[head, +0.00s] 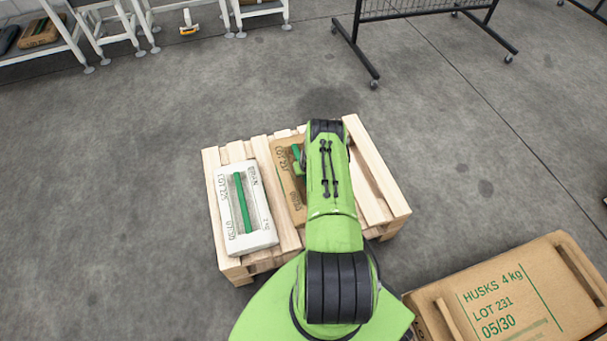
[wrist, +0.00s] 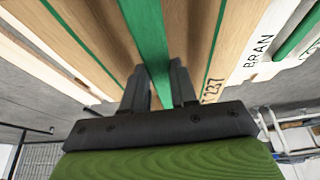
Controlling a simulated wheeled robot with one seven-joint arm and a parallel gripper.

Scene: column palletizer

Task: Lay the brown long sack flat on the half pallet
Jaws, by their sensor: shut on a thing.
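The brown long sack (head: 282,179) lies level at the half pallet (head: 378,170), right of the white sack, partly hidden by my arm. A green handle strip runs along its top. My gripper (wrist: 160,88) is shut on that strip, with one finger on each side. The brown sack fills the middle of the wrist view (wrist: 203,45), with "237" printed near its edge. In the head view my fingertips are hidden behind my arm. I cannot tell whether the sack's underside fully touches the slats.
A white sack (head: 262,222) marked BRAN, with a green handle, lies on the pallet's left. A large brown HUSKS package (head: 515,290) is at the lower right. White stands (head: 105,25) and a black wire rack (head: 420,12) stand at the back.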

